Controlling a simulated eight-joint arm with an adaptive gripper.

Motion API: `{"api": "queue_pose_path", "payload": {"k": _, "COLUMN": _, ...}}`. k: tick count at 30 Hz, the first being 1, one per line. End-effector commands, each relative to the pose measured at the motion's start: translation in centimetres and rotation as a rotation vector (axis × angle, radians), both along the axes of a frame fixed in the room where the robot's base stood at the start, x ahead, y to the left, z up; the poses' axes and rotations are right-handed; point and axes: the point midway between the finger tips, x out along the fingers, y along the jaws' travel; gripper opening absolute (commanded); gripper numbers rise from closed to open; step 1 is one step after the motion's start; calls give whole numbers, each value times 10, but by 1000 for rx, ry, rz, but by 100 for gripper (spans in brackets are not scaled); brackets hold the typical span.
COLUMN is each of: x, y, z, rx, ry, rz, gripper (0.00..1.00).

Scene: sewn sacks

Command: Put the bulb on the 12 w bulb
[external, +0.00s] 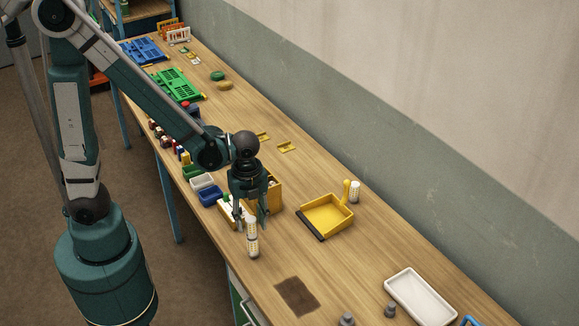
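My gripper (251,218) points down over the near edge of the table. Its fingers stand on either side of the top of a tall white dotted cylinder (252,244), which looks like an LED bulb or two bulbs end to end. I cannot tell whether the fingers press on it or are open around it. The cylinder is upright, its lower end at or close to the tabletop. A shorter white dotted bulb (354,192) stands upright near the wall, behind the yellow dustpan. Wattage markings are too small to read.
A yellow dustpan (326,214) lies to the right of my gripper. A yellow box (274,192) and small white and blue bins (207,195) are close behind it. A brown patch (297,296), grey knobs (347,319) and a white tray (420,297) lie nearer. Wood between is clear.

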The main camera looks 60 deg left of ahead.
Motion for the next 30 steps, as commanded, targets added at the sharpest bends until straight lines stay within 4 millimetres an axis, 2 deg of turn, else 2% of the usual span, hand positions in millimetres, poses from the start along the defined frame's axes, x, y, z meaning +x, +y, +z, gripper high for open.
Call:
{"api": "queue_pose_path", "payload": {"k": 21, "x": 0, "y": 0, "z": 73, "rx": 0, "ry": 0, "rz": 0, "gripper": 37}}
{"api": "queue_pose_path", "payload": {"k": 30, "x": 0, "y": 0, "z": 89, "rx": 0, "ry": 0, "rz": 0, "gripper": 37}}
